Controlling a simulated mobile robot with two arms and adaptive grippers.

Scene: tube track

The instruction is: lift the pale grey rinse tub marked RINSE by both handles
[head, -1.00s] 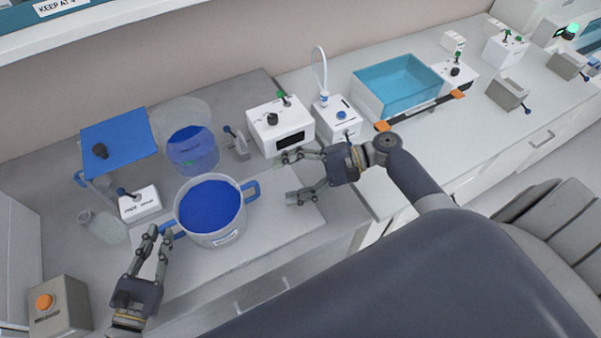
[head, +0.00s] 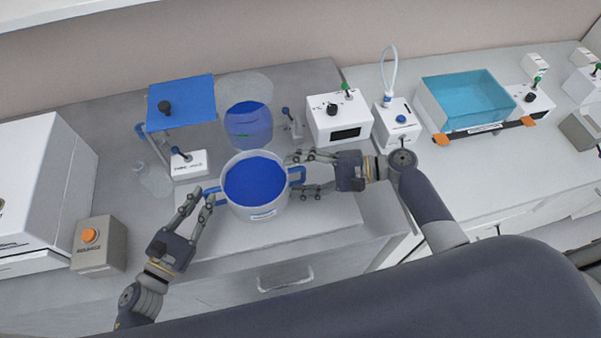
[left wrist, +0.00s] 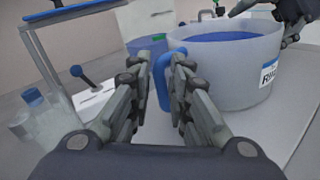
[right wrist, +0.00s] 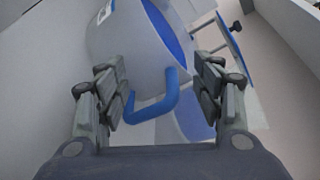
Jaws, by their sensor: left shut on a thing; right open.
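The pale grey rinse tub (head: 254,210) stands upright on a light mat on the bench, with blue liquid inside and a blue handle on each side. Its label shows in the left wrist view (left wrist: 268,72). My left gripper (head: 206,196) is shut on the left blue handle (left wrist: 163,82). My right gripper (head: 302,172) is open at the tub's right side. Its fingers stand on either side of the right blue handle (right wrist: 155,106), with gaps between them and the handle.
A clear vessel with blue liquid (head: 248,128) stands right behind the tub. A blue-topped stand (head: 180,100) is behind left. A white box with a knob (head: 340,118) is behind right. A grey box with an orange button (head: 98,250) is at left. A teal-filled tray (head: 470,125) stands far right.

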